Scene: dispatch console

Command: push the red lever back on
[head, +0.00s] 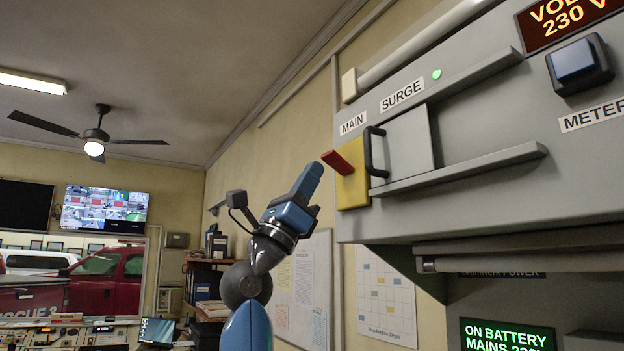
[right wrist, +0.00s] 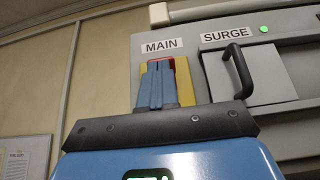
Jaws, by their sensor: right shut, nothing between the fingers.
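The red lever (head: 337,162) sticks out to the left from a yellow plate (head: 352,182) under the MAIN label on the grey cabinet. My right gripper (head: 311,178) is shut and empty, with its blue fingers pointing up, just left of and slightly below the lever. A small gap shows between them in the head view. In the right wrist view the shut fingers (right wrist: 164,82) cover most of the lever, and only a red strip (right wrist: 161,60) shows above their tips. The yellow plate shows on both sides of them. My left gripper is not in view.
A black handle (head: 373,152) on a grey SURGE panel (head: 408,147) stands just right of the lever. Ledges run along the cabinet (head: 480,205) above and below that panel. A lit screen reads ON BATTERY (head: 507,336). Open air lies left of my gripper.

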